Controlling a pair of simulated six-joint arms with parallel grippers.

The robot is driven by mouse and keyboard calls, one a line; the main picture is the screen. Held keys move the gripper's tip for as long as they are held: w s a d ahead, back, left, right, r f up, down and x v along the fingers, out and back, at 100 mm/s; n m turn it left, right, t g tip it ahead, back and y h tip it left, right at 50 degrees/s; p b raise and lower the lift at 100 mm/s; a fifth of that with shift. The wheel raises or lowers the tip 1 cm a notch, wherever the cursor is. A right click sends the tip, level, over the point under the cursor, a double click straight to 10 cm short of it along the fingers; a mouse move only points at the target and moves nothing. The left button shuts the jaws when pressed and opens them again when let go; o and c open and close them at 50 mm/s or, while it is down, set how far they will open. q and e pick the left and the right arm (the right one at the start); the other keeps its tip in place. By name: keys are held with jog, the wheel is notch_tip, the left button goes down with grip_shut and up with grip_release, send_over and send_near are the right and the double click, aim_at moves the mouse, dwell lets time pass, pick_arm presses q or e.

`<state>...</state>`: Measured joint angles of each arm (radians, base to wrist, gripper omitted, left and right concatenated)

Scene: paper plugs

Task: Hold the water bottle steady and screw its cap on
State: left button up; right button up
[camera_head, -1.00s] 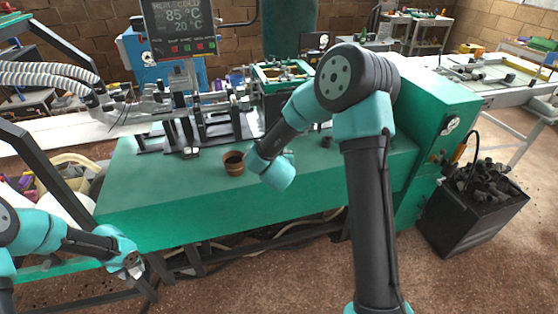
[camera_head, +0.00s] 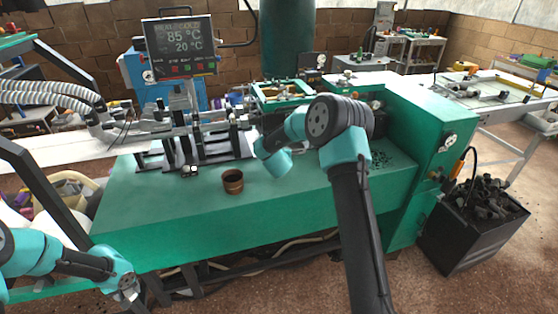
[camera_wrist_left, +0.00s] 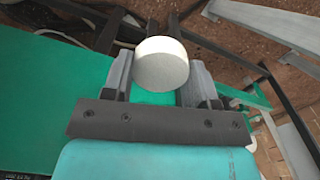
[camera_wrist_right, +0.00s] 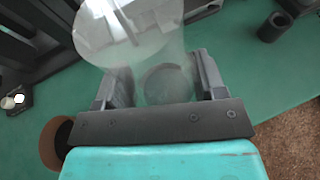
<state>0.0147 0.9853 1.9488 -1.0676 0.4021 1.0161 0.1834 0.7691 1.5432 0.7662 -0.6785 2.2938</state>
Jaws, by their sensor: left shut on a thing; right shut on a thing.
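A round white cap (camera_wrist_left: 161,68) sits between the fingers of my left gripper (camera_wrist_left: 158,82), which is shut on it. In the head view my left gripper (camera_head: 130,294) is low at the left, in front of the green bench's edge; the cap is hard to make out there. A clear, see-through bottle (camera_wrist_right: 150,45) stands out between the fingers of my right gripper (camera_wrist_right: 158,82), which is shut on it. In the head view my right wrist is over the bench, and its fingers and the bottle are hidden behind it. Bottle and cap are far apart.
A brown cup (camera_head: 232,183) stands on the green bench (camera_head: 170,215), left of my right wrist. Machine parts and a screen (camera_head: 180,45) stand behind. A dark bin (camera_head: 465,225) of black pieces is at the right. The bench's front is clear.

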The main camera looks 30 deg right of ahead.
jog(key=shift+f, duration=1.75)
jog(key=shift+f, duration=0.1)
jog(key=o, duration=1.3)
jog(key=shift+s+a+r, duration=0.3)
jog(key=shift+s+r, duration=0.05)
jog(key=shift+s, duration=0.15)
jog(key=v, duration=1)
jog(key=shift+s+a+r, duration=0.15)
jog(key=shift+s+r, duration=0.05)
jog(key=shift+s, duration=0.1)
jog(key=shift+f, duration=0.1)
